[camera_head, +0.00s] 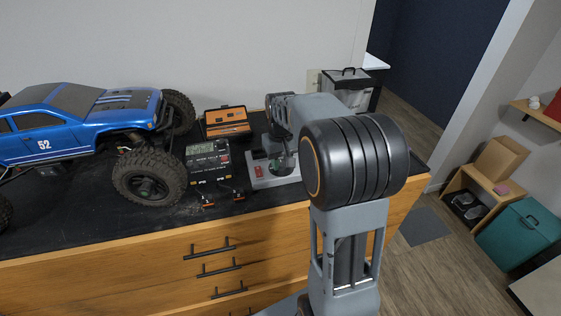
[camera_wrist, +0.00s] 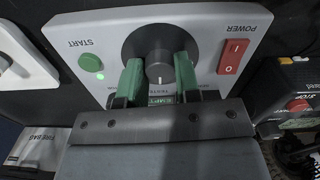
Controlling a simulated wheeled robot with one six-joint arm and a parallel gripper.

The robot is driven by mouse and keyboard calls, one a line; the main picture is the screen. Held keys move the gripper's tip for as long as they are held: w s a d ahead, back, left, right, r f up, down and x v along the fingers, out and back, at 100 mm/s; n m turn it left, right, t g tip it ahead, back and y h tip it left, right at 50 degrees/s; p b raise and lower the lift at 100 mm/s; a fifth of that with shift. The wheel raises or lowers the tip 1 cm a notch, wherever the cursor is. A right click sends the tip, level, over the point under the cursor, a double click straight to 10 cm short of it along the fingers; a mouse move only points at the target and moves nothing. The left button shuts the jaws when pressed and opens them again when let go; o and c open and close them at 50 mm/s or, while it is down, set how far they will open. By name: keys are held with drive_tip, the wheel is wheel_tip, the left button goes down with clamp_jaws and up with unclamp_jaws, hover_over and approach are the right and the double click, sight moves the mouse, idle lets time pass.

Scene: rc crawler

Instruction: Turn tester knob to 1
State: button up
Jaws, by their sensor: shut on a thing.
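The tester (camera_wrist: 205,55) is a light grey panel, seen upside down in the wrist view. It has a green START button (camera_wrist: 90,62), a red POWER switch (camera_wrist: 233,57) and a round black tester knob (camera_wrist: 160,38) with a white pointer line in the middle. My gripper (camera_wrist: 159,78) has its two green fingers shut on the knob, one on each side. The fingers cover part of the markings, so I cannot read which number the knob points to. In the head view the tester (camera_head: 259,183) sits on the bench, with my arm hiding much of it.
The charger stands close beside the tester.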

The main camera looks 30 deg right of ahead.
sight(281, 163)
drive_tip(key=n, duration=0.4)
drive_tip(key=shift+n, duration=0.3)
drive_tip(key=n, duration=0.3)
drive_tip(key=shift+n, duration=0.4)
drive_tip(key=n, duration=0.4)
drive_tip(key=shift+n, duration=2)
drive_tip(key=o, duration=0.9)
drive_tip(key=shift+r, duration=0.1)
wheel_tip(281, 163, up, 14)
drive_tip(key=shift+f+b, duration=0.2)
drive_tip(key=shift+b, duration=0.3)
